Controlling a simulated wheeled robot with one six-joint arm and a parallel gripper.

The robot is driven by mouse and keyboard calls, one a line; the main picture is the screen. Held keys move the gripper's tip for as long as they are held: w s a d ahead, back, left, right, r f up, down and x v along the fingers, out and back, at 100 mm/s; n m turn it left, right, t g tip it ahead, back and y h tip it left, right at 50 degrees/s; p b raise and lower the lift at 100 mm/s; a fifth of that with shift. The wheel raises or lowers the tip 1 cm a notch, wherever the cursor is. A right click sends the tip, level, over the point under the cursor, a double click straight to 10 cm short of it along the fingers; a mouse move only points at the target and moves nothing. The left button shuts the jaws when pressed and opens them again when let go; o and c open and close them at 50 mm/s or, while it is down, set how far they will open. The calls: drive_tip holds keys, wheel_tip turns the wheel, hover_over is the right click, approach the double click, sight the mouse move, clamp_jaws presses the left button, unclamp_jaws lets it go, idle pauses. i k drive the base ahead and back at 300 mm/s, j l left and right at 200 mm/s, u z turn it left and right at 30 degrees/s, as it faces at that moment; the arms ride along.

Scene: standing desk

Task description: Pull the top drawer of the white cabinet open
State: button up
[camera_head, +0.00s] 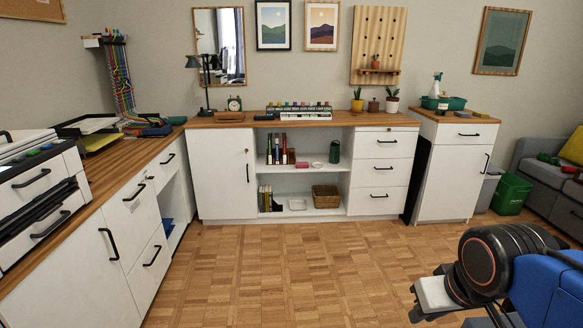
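Several white cabinets with wood tops are in view, and I cannot tell which one the task means. The right cabinet (446,180) has one top drawer (467,135) with a black handle, above a door. The long back cabinet (222,175) has a stack of three drawers at its right, its top drawer (385,143) shut. The left cabinet (85,270) also has a drawer near its top (130,196). All these drawers look shut. My gripper (428,299) shows at the lower right, far from the drawer fronts; its fingers are not clear.
The parquet floor (290,275) in the middle is clear. A green bin (511,194) and a grey sofa (547,178) stand at the right. A white printer (35,185) sits on the left counter. Open shelves (325,175) hold books and a basket.

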sight(396, 144)
drive_tip(key=i, duration=1.7)
drive_tip(key=j+u, duration=0.05)
drive_tip(key=j, duration=0.05)
